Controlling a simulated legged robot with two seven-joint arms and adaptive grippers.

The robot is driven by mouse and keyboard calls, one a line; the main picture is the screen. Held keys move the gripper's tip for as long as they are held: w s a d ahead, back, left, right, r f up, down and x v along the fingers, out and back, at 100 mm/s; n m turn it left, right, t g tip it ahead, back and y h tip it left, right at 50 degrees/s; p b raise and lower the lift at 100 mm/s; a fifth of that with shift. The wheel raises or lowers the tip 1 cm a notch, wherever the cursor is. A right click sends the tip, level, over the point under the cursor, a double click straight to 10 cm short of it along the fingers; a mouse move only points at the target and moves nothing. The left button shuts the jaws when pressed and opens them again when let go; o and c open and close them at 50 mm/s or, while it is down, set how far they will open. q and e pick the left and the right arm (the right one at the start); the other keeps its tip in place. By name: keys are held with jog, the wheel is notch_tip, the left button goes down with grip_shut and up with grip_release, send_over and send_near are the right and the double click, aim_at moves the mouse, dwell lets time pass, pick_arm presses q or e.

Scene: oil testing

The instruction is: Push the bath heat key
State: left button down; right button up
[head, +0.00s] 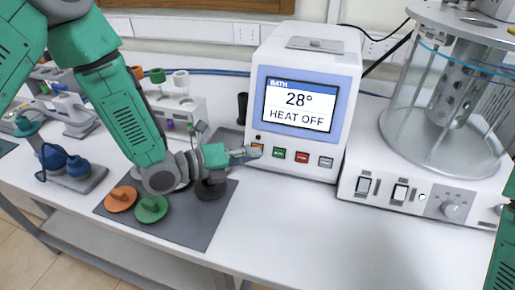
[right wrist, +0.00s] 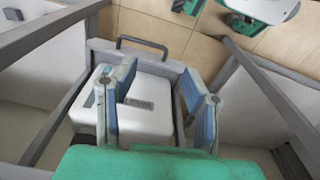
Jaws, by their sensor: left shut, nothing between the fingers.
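The white bath unit (head: 335,70) stands in the middle of the bench in the head view. Its screen (head: 298,105) reads "BATH 28° HEAT OFF". Below the screen is a row of keys: an orange one (head: 258,146), a green one (head: 279,153), a red one (head: 302,156) and a grey one (head: 326,162). My left gripper (head: 252,154) is shut and empty, its tip at the orange key and partly covering it. I cannot tell whether it touches. My right gripper (right wrist: 158,70) is open and empty in the right wrist view, pointing down beside the bench.
A glass bath (head: 455,100) with switches and a dial stands right of the unit. A grey mat (head: 205,222) holds orange, green and dark round pieces. A tube rack (head: 180,108) stands behind my left arm. The bench front (head: 300,235) is clear.

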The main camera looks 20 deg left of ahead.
pick_arm(q)
jog(key=shift+w+a+f, duration=0.15)
jog(key=shift+w+a, duration=0.1)
jog(key=shift+a, duration=0.05)
jog(key=shift+w+a+b, duration=0.15)
jog(key=shift+a+b, duration=0.15)
jog(key=shift+w+d, duration=0.1)
jog(key=shift+d, duration=0.2)
jog(key=shift+w+a+f+b, duration=0.15)
jog(key=shift+w+f+b, duration=0.05)
jog(key=shift+w+b, duration=0.1)
dwell(0.3)
jog(key=shift+s, duration=0.15)
jog(key=shift+s+d+r, duration=0.35)
jog(key=shift+s+r, duration=0.05)
jog(key=shift+s, duration=0.3)
jog(key=shift+s+a+r+p, duration=0.1)
jog(key=shift+s+r+p, duration=0.15)
jog(key=shift+s, duration=0.5)
jog(key=shift+s+d+r+p, duration=0.1)
jog(key=shift+s+r+p, duration=0.2)
jog(key=shift+s, duration=0.5)
jog(key=shift+s+a+r+p, duration=0.1)
jog(key=shift+s+r, duration=0.25)
jog(key=shift+s, duration=0.4)
